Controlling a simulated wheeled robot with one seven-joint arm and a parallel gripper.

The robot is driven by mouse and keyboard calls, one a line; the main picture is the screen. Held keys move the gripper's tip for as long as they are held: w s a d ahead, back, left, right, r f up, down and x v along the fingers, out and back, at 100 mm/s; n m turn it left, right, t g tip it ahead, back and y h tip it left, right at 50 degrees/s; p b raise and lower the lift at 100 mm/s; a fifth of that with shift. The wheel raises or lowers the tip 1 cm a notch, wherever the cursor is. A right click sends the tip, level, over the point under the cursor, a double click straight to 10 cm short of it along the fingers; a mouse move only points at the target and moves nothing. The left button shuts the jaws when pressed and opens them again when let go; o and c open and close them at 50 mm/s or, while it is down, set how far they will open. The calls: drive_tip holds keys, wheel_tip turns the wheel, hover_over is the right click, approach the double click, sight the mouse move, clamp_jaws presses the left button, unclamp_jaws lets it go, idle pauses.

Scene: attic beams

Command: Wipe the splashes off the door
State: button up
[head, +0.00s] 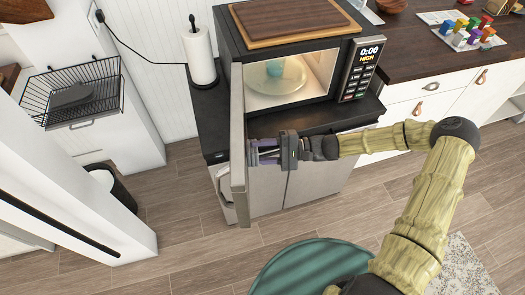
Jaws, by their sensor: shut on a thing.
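The microwave (232,50) stands on a dark counter with its door (238,130) swung wide open, seen almost edge-on. My gripper (262,152) comes in from the right and is at the door's inner face, near its lower part. It is shut on a small purplish thing (267,143), mostly hidden by the fingers; I cannot tell whether this is a cloth or a sponge. It looks close to or touching the door. The door's inner face is too foreshortened to show any splashes.
A teal cup (275,67) and a clear dish sit in the lit microwave. A wooden board (295,20) lies on top. A paper towel roll (199,55) stands left. A green round top (310,268) is in front; a bin (112,187) stands at left. Floor between is clear.

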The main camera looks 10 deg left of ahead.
drive_tip(key=shift+a, duration=0.25)
drive_tip(key=shift+w+a+b, duration=0.25)
drive_tip(key=shift+w+a, duration=0.05)
drive_tip(key=shift+w, duration=0.5)
drive_tip(key=shift+w+a+b, duration=0.2)
drive_tip(key=shift+w+a, duration=0.05)
drive_tip(key=shift+w, duration=0.55)
drive_tip(key=shift+w, duration=0.15)
drive_tip(key=shift+w+a+b, duration=0.25)
drive_tip(key=shift+w+b, duration=0.05)
drive_tip(key=shift+w, duration=0.5)
drive_tip(key=shift+w+a+b, duration=0.25)
drive_tip(key=shift+w+b, duration=0.05)
drive_tip(key=shift+w, duration=0.45)
drive_tip(key=w, duration=0.1)
drive_tip(key=w+a+b, duration=0.1)
drive_tip(key=w, duration=0.1)
drive_tip(key=shift+w+b, duration=0.15)
drive_tip(key=shift+b, duration=0.15)
